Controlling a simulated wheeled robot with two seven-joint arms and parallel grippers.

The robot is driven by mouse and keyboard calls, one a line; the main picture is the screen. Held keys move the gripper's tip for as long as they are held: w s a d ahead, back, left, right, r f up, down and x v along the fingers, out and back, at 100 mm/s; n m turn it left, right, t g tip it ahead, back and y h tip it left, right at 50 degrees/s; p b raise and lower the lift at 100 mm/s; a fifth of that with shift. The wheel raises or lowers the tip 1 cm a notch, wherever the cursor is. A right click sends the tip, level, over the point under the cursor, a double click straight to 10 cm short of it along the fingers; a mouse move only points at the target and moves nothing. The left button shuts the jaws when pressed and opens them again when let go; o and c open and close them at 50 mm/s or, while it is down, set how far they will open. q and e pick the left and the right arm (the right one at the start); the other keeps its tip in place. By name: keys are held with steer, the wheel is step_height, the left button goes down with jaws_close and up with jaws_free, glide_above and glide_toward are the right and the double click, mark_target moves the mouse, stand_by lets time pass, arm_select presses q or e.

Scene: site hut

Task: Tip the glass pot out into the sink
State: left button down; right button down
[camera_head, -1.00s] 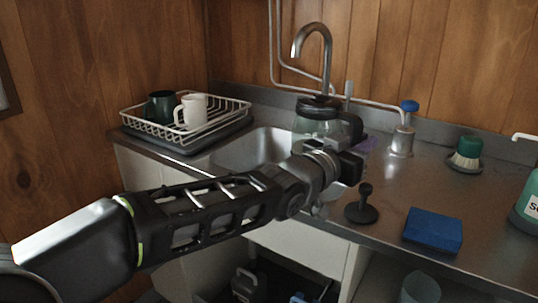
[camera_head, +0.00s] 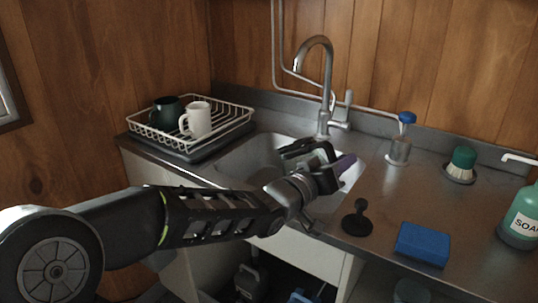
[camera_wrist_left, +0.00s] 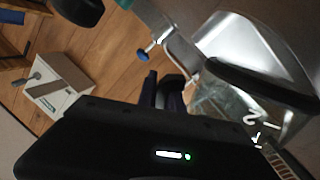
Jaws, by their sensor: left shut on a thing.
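The glass pot (camera_head: 305,148) is over the sink in the head view. Its dark rim and handle show there, and my left gripper hides much of its body. In the left wrist view its clear glass body (camera_wrist_left: 222,105) and black rim show beside the fingers, and the pot looks tilted. My left gripper (camera_head: 325,176) is shut on the pot's handle. The steel sink (camera_head: 240,160) lies below and behind it; its basin also shows in the left wrist view (camera_wrist_left: 245,40). I cannot tell whether anything is left in the pot. My right gripper is not in view.
The tap (camera_head: 326,85) stands behind the sink. A dish rack (camera_head: 150,137) with two mugs is at the left. A black plunger-like stopper (camera_head: 357,222), blue sponge (camera_head: 422,243), brush (camera_head: 461,165), blue-topped dispenser (camera_head: 399,148) and soap bottle (camera_head: 520,218) stand to the right.

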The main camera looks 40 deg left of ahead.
arm_select(q)
steer(key=a+r+n+p, duration=0.1)
steer(key=n+p, duration=0.1)
steer(key=p, duration=0.1)
steer(key=a+r+n+p, duration=0.2)
steer(key=p, duration=0.2)
steer(key=w+a+r+n+p, duration=0.1)
steer(key=p, duration=0.2)
steer(key=shift+a+r+n+p, duration=0.2)
steer(key=shift+r+n+p, duration=0.1)
steer(key=shift+r+n, duration=0.1)
steer(key=shift+w+a+r+n+p, duration=0.15)
steer(key=shift+a+r+n+p, duration=0.7)
steer(key=shift+p, duration=0.85)
steer(key=shift+a+n, duration=0.15)
steer(key=shift+n, duration=0.1)
steer(key=shift+a+r+p, duration=0.1)
steer(key=shift+p, duration=0.25)
steer(key=shift+w+a+r+n+p, duration=0.15)
steer(key=shift+a+r+n+p, duration=0.15)
steer(key=shift+a+p, duration=0.3)
steer(key=shift+w+a+r+n+p, duration=0.2)
steer(key=shift+a+n+p, duration=0.2)
steer(key=shift+a+p, duration=0.15)
steer(key=shift+a+r+p, duration=0.25)
steer(key=shift+a+p, duration=0.25)
